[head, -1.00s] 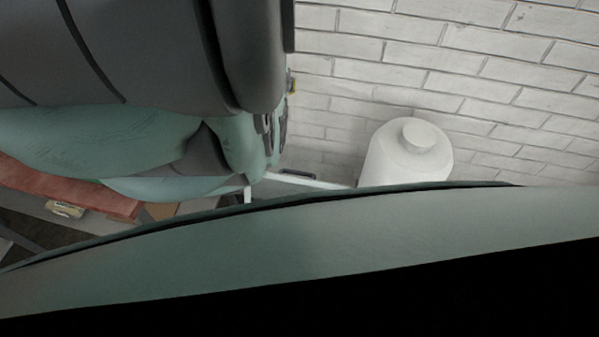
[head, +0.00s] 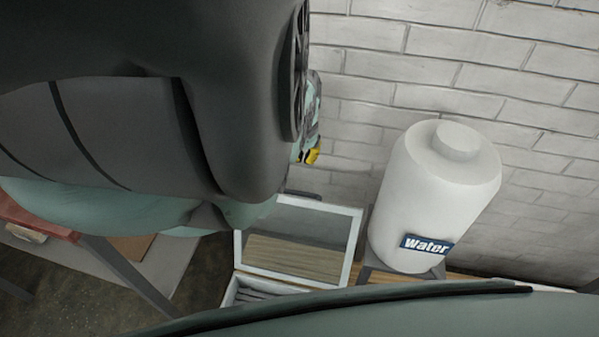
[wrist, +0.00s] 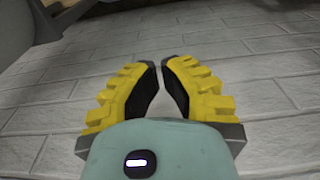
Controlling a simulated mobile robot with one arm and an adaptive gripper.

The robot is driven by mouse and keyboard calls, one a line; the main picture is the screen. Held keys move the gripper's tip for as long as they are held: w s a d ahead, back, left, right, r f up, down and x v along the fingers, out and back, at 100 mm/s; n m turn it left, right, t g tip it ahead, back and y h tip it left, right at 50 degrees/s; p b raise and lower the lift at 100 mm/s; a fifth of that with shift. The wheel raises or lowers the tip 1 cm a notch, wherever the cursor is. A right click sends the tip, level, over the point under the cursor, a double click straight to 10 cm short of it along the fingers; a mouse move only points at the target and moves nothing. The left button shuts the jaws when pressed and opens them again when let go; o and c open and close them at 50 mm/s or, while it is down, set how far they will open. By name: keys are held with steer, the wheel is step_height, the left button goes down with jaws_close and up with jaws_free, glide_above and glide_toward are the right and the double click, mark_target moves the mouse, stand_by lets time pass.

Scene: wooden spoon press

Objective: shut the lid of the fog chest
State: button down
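The fog chest (head: 232,293) is partly visible at the bottom of the head view, a white box with grey slats inside. Its white-framed lid (head: 358,238) stands raised, with a pane showing wood-coloured boards. The near part of the chest is hidden behind my body. My gripper (wrist: 158,63) has yellow fingers with dark pads; their tips are almost together with a narrow gap, and nothing is held. In the head view a bit of its yellow (head: 312,156) shows above the lid, apart from it. The wrist view shows neither chest nor lid.
A white water tank (head: 425,205) on a dark stand is just right of the lid. A white brick wall (head: 400,95) is behind; it fills most of the wrist view. A red-topped table (head: 35,220) is at the left.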

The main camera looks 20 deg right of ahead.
step_height(320, 180, down, 10)
steer(key=b, duration=1)
steer(key=shift+s+a+r+p, duration=0.45)
steer(key=shift+s+p, duration=0.2)
steer(key=shift+p, duration=1.15)
steer(key=shift+s+a+r+p, duration=0.35)
steer(key=shift+s+r+p, duration=0.2)
steer(key=shift+p, duration=1.25)
steer(key=shift+r, duration=0.1)
steer(key=shift+s+a+r+t+p, duration=0.3)
steer(key=shift+s+p, duration=0.1)
steer(key=shift+p, duration=0.45)
steer(key=shift+s+a+r+p, duration=0.3)
steer(key=shift+s+r+p, duration=0.15)
steer(key=shift+p, duration=0.65)
